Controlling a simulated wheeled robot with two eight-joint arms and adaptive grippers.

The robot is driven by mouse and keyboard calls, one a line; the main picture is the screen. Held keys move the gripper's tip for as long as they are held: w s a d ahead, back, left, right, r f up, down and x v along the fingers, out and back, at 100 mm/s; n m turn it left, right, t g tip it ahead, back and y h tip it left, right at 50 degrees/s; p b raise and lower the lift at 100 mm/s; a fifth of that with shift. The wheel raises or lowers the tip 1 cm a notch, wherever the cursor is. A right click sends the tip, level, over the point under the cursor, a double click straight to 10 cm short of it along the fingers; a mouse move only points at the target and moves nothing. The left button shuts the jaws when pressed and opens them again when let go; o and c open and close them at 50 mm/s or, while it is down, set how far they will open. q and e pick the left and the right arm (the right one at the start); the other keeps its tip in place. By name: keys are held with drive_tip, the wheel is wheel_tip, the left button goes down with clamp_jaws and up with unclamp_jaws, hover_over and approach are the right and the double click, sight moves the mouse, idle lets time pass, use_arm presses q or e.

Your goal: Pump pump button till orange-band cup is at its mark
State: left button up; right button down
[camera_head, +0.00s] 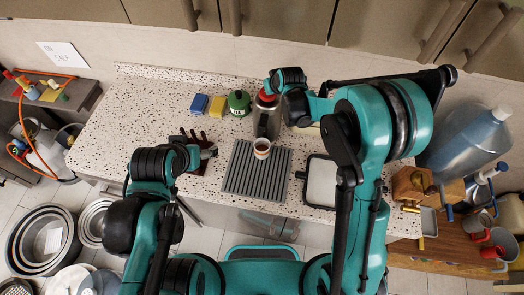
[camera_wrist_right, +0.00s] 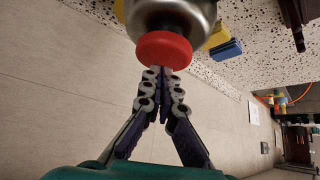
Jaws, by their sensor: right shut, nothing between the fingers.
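A steel pump flask (camera_head: 266,122) stands at the back of the counter, with a red pump button (camera_head: 267,96) on top. The button also shows large in the right wrist view (camera_wrist_right: 164,49), in front of the steel body. My right gripper (camera_wrist_right: 162,76) is shut and empty, its fingertips right at the button's edge; I cannot tell whether they press it. A white cup with an orange band (camera_head: 262,147) stands upright on the grey ribbed mat (camera_head: 250,182), just in front of the flask. Its fill level and mark are too small to read. My left gripper (camera_head: 210,153) is left of the mat, its jaw state unclear.
A blue sponge (camera_head: 199,103), a yellow sponge (camera_head: 217,106) and a green canister (camera_head: 239,102) stand left of the flask. A white tray with dark rim (camera_head: 322,182) is right of the mat. The counter's left end is clear.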

drive_tip(key=shift+f+b, duration=0.85)
drive_tip(key=shift+f, duration=0.25)
drive_tip(key=shift+r, duration=0.25)
drive_tip(key=shift+r+p, duration=1.05)
drive_tip(key=shift+r, duration=0.35)
drive_tip(key=shift+f, duration=0.1)
